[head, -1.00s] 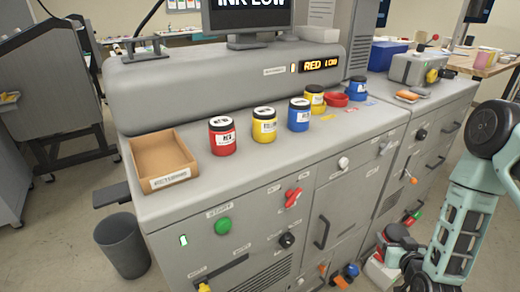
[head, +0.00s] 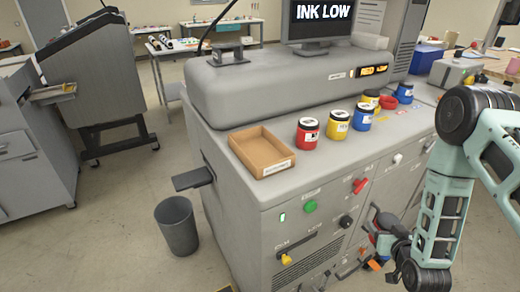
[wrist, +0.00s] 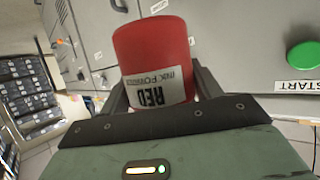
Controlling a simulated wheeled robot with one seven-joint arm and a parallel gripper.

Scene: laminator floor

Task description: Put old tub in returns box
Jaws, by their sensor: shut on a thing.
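My gripper (wrist: 150,105) is shut on a red tub (wrist: 155,55) with a white label reading RED, upside down in the wrist view. In the head view, the gripper (head: 378,228) hangs low at the right, in front of the machine's front panels, and a bit of the red tub (head: 385,244) shows there, mostly hidden by my arm. The open cardboard box (head: 262,150) stands empty on the machine's top at the left corner; its front label is too small to read. The gripper is right of and below this box.
On the machine top (head: 240,120), right of the box, stand lidded red (head: 308,134), yellow (head: 336,126) and blue (head: 362,118) tubs. Another yellow tub (head: 371,97), a red open piece (head: 388,104) and a blue tub (head: 404,93) are behind. A bin (head: 177,228) stands on open floor at left.

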